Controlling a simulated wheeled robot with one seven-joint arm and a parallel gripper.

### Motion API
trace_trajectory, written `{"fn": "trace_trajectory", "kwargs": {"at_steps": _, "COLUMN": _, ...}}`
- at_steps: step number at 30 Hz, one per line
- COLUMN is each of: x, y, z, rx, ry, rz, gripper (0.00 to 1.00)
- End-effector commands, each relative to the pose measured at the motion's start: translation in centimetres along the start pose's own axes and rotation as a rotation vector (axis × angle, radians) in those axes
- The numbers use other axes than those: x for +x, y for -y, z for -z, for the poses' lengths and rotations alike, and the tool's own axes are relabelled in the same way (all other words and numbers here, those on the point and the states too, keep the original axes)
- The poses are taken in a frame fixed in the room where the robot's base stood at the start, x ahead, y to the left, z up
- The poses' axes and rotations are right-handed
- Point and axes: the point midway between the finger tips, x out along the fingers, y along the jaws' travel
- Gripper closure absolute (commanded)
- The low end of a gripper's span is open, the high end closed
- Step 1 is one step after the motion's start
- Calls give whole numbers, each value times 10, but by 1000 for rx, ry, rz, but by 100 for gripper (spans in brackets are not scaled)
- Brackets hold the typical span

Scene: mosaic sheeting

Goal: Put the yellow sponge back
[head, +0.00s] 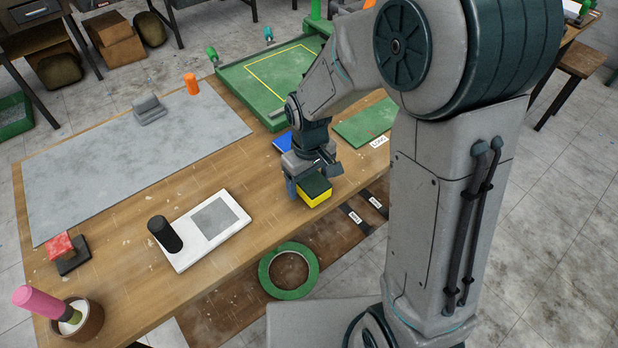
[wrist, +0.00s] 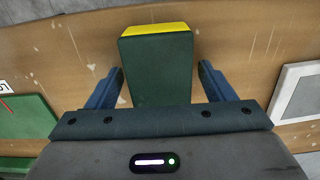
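The yellow sponge (head: 314,196) has a dark green pad on top and is near the front edge of the wooden table. It also shows in the wrist view (wrist: 157,65), green face toward the camera with a yellow strip at its far edge. My gripper (head: 311,177) is right at the sponge, pointing down. In the wrist view its two blue fingers (wrist: 160,88) stand on either side of the sponge, with a narrow gap showing at the right finger. I cannot tell whether the left finger touches. The sponge's underside is hidden, so its contact with the table is unclear.
A white board with a grey square (head: 232,222) and a black cylinder (head: 165,234) lies left of the sponge. A green sheet (head: 362,120), a blue item (head: 283,142) and a green frame (head: 227,80) lie behind.

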Motion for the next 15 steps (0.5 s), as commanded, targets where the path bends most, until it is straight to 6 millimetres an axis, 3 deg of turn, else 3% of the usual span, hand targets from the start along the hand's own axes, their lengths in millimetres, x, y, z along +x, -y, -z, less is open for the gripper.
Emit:
{"fn": "trace_trajectory", "kwargs": {"at_steps": 8, "x": -8, "y": 0, "z": 0, "rx": 0, "ry": -2, "rz": -1, "gripper": 24}}
{"fn": "trace_trajectory", "kwargs": {"at_steps": 15, "x": -54, "y": -1, "z": 1, "rx": 1, "ry": -6, "rz": -2, "gripper": 24}}
